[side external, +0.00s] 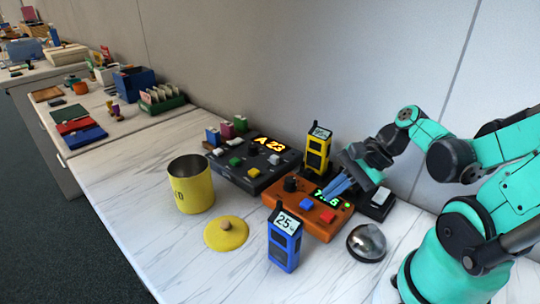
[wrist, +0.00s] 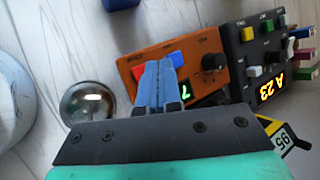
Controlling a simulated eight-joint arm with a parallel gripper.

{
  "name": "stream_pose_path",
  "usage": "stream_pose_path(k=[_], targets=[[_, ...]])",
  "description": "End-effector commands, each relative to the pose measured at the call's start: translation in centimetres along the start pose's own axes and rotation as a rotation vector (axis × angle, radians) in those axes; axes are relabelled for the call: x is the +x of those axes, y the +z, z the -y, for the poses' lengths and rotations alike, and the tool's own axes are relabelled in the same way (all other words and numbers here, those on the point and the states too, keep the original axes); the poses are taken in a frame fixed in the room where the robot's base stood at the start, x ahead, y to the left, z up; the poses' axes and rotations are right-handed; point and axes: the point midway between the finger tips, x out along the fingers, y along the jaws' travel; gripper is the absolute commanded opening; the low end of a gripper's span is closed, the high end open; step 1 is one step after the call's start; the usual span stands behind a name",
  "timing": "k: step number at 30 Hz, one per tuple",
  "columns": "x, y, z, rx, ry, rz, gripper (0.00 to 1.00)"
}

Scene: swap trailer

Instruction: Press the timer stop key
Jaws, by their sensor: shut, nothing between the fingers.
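The orange timer (side external: 295,210) lies on the marble-look counter, with a lit green display, a black knob (side external: 291,184), a blue key (side external: 306,204) and a red key (side external: 328,217). In the wrist view the red key (wrist: 139,73) and blue key (wrist: 175,57) show on either side of my fingertips. The key labels are too small to read. My gripper (side external: 335,188) is shut and empty, its blue fingers pointing down over the timer and partly covering the display. In the wrist view my gripper (wrist: 160,66) overlaps the timer's face; I cannot tell whether it touches.
A black panel (side external: 256,165) reading A 23 sits left of the timer. A yellow handheld device (side external: 317,150) stands behind it and a blue one (side external: 284,245) in front. A chrome dome (side external: 366,243) is at right. A yellow canister (side external: 191,184) and lid (side external: 226,233) stand left.

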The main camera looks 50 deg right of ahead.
Motion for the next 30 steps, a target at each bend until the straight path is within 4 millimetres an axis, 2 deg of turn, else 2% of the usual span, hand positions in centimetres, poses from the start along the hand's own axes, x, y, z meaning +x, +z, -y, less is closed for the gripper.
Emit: stream_pose_path(k=[10,30], targets=[[-2.2,1.2,1.1,0.0,0.0,0.0,0.0],[-2.2,1.4,1.2,-0.029,0.007,-0.008,0.0]])
